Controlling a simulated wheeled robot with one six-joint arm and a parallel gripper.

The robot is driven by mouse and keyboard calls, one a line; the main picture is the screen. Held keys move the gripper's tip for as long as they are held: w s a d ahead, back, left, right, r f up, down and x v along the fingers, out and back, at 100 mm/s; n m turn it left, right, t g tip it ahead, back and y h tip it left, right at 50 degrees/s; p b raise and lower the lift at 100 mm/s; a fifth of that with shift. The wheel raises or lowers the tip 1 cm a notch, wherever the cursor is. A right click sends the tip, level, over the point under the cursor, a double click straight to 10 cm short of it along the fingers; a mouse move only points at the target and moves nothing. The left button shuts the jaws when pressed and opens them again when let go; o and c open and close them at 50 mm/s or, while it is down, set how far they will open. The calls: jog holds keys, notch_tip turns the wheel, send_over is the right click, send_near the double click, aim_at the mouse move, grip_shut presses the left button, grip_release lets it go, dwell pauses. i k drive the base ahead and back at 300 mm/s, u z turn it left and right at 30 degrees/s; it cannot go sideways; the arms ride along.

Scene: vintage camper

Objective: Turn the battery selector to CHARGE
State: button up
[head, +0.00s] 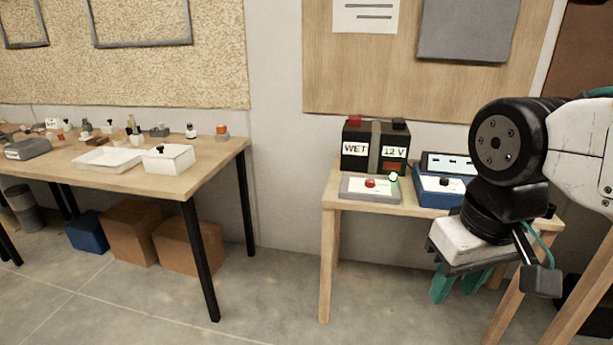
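A black battery (361,160) marked WET and 12 V stands on a small wooden table (328,199). In front of it lies a grey box (348,193) with a white face and a red knob (370,183). To its right is a blue unit (430,199) with a dark display and a black knob (444,182) on a white panel. I cannot read any CHARGE label or tell which knob is the battery selector. My gripper (458,287) hangs at the right, in front of and below the blue unit. Its teal fingers look apart, with nothing seen between them.
My arm hides the right part of the small table. A white-green round light or knob (393,177) shows by the battery. A long workbench (215,162) with trays and small parts stands at left, boxes (132,232) beneath. Floor between the tables is clear.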

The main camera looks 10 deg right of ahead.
aim_at(369, 183)
jog(key=u, duration=0.35)
jog(key=i, duration=1.4)
jog(key=z, duration=1.05)
jog(key=i, duration=0.25)
jog(key=z, duration=0.1)
